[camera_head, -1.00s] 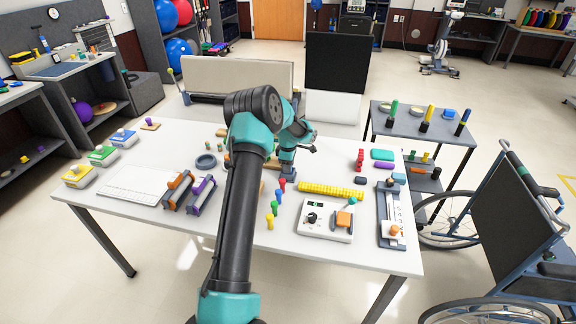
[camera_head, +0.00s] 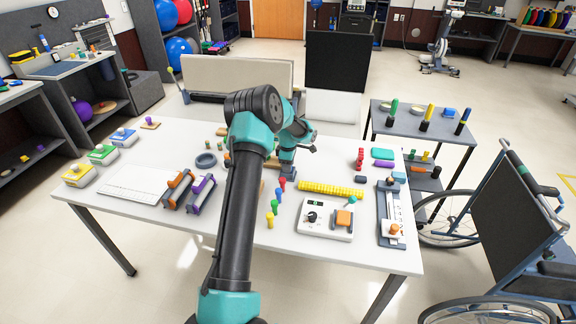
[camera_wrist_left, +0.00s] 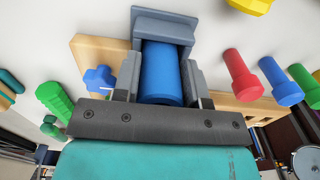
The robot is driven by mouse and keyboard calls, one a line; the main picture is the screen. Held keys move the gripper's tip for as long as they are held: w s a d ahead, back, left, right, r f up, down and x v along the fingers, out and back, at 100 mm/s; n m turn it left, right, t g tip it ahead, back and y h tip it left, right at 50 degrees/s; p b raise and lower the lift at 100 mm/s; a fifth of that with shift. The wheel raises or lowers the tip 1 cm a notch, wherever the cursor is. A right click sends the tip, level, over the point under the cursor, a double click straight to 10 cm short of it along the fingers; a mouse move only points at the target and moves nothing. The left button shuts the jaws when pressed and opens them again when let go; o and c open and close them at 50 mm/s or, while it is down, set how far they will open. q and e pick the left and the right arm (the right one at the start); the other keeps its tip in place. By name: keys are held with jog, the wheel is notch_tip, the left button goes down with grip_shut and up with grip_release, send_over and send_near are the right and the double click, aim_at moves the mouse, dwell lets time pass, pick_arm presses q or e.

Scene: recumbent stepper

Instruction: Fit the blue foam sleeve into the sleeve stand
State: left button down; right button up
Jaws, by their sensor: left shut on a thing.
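The blue foam sleeve (camera_wrist_left: 162,72) is a blue cylinder in the left wrist view, between the two grey fingers of my left gripper (camera_wrist_left: 161,66), which is shut on it. A grey bracket-like block (camera_wrist_left: 164,20), perhaps the sleeve stand, lies just beyond the sleeve's far end. I cannot tell whether the sleeve is inside it or only against it. In the head view my left gripper (camera_head: 287,166) is low over the back middle of the table, and the arm hides the sleeve. My right gripper is not in view.
Red (camera_wrist_left: 241,75), blue and green pegs stand to the right. A yellow ridged bar (camera_head: 330,189) and a control box (camera_head: 325,219) lie on the table (camera_head: 140,228).

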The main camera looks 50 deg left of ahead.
pick_arm(q)
jog(key=c, duration=0.6)
grip_release()
jog(key=shift+r, duration=3)
jog(key=shift+r, duration=0.1)
notch_tip(320, 180, up, 17)
jog(key=shift+r, duration=0.1)
